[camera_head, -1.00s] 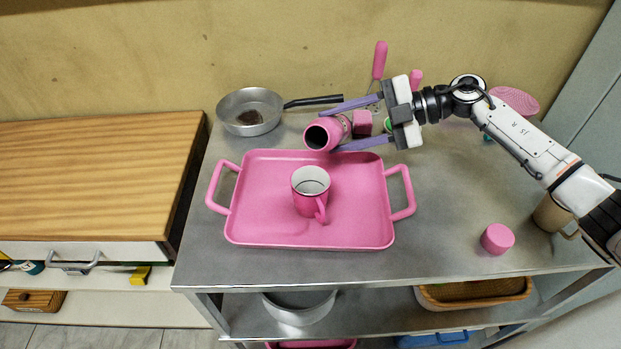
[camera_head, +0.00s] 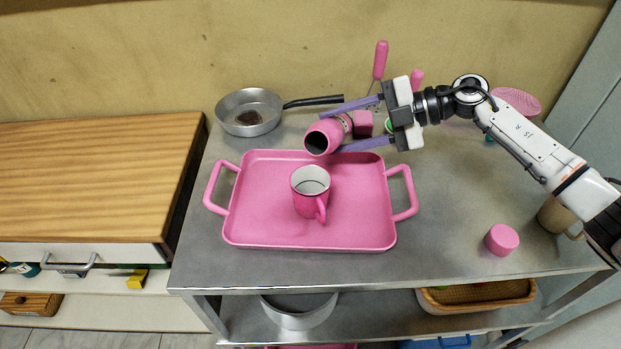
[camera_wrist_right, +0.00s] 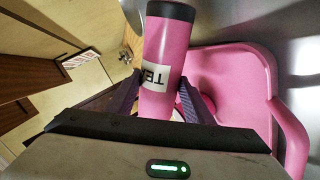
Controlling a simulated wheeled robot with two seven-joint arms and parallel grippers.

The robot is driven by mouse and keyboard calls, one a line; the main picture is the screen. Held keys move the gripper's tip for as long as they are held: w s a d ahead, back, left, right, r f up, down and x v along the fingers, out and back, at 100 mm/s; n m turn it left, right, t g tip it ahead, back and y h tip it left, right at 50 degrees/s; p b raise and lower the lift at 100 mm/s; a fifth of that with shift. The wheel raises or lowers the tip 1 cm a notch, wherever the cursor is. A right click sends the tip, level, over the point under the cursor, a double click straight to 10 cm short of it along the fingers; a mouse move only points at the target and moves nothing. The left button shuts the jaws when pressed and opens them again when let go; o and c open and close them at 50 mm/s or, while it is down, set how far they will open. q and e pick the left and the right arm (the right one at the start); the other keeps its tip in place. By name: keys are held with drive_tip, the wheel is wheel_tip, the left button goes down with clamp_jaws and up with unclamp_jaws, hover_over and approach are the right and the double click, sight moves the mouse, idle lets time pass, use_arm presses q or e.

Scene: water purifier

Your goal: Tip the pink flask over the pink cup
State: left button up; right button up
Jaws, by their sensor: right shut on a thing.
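The pink flask (camera_head: 326,135) is held by my right gripper (camera_head: 352,124) above the back edge of the tray. It is tilted, with its dark open mouth facing down-left towards the camera. In the right wrist view the flask (camera_wrist_right: 167,45) lies between the two purple fingers and shows a white label. The pink cup (camera_head: 309,200) stands upright on the tray, its white inside visible and its handle towards the front right. The flask's mouth is behind and above the cup, apart from it. I see no liquid leaving it. My left gripper is not in view.
The pink tray (camera_head: 260,235) with two side handles lies on a metal table (camera_head: 440,240). A pan (camera_head: 249,112) stands at the back left. A pink cap (camera_head: 502,239) and a brown mug (camera_head: 553,213) are at the right. Pink-handled utensils (camera_head: 380,60) stand behind the gripper.

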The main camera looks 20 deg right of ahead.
sight(335, 121)
drive_tip(key=shift+w+r+n+t+h+b, duration=0.1)
drive_tip(key=shift+r+n+t+h+b, duration=0.3)
drive_tip(key=shift+r+n+b, duration=0.3)
idle(1.1)
drive_tip(key=shift+r+p, duration=0.25)
drive_tip(key=shift+p, duration=0.05)
drive_tip(key=shift+r, duration=0.15)
idle(0.3)
drive_tip(key=shift+s+a+r+p, duration=0.2)
drive_tip(key=shift+s+p, duration=0.1)
drive_tip(key=shift+p, duration=0.2)
idle(0.5)
drive_tip(key=shift+s+r+n+t+h+p, duration=0.15)
drive_tip(key=shift+r+n+t+h+p, duration=0.15)
drive_tip(key=shift+n+p, duration=0.1)
idle(1.4)
